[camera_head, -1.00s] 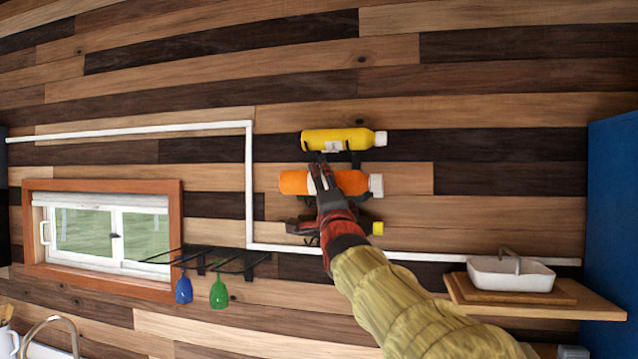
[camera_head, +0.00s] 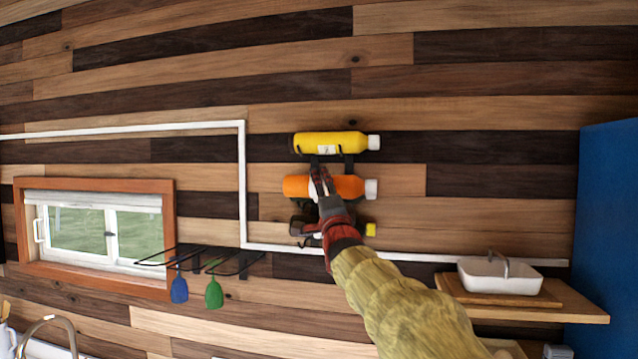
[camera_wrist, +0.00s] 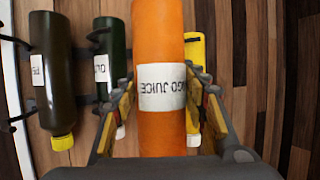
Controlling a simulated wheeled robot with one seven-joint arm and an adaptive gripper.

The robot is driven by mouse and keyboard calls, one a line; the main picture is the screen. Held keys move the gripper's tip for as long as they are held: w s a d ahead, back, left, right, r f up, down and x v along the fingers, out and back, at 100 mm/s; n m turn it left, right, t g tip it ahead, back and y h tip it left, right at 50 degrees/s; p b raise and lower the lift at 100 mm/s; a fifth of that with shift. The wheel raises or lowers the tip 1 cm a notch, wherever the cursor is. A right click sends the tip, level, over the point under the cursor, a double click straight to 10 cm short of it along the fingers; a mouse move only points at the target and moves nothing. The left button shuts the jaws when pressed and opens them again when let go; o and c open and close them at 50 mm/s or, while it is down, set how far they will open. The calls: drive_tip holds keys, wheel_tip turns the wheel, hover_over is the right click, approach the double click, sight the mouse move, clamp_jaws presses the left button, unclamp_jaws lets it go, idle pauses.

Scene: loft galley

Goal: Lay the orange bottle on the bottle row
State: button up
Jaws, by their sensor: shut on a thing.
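The orange bottle (camera_head: 346,187) lies sideways in front of the wall rack, with its white cap to the right. My gripper (camera_head: 318,182) is shut on it around the middle. In the wrist view the orange bottle (camera_wrist: 158,35) with a white juice label passes between the fingers. The bottle row (camera_head: 348,162) is a black rack on the wall, mostly hidden. A yellow bottle (camera_head: 325,143) lies on it above the orange one. A dark bottle with a yellow cap (camera_head: 370,230) lies below. I cannot tell whether the orange bottle touches the rack.
The wrist view also shows a dark green bottle (camera_wrist: 113,55) beside the orange one. A black glass rack (camera_head: 225,258) with a blue glass (camera_head: 179,289) and a green glass (camera_head: 214,293) is at lower left. A shelf with a white basin (camera_head: 500,278) is at right.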

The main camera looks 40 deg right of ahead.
drive_tip(key=w+d+f+p, duration=0.3)
drive_tip(key=w+d+p, duration=0.1)
drive_tip(key=w+d, duration=0.2)
drive_tip(key=shift+d, duration=0.35)
idle(0.9)
drive_tip(key=o, duration=1.5)
drive_tip(key=shift+o, duration=0.8)
drive_tip(key=shift+f, duration=0.2)
drive_tip(key=shift+s, duration=0.1)
drive_tip(key=v, duration=1.1)
drive_tip(key=shift+s+a, duration=0.25)
drive_tip(key=shift+s, duration=0.1)
drive_tip(key=shift+f, duration=0.1)
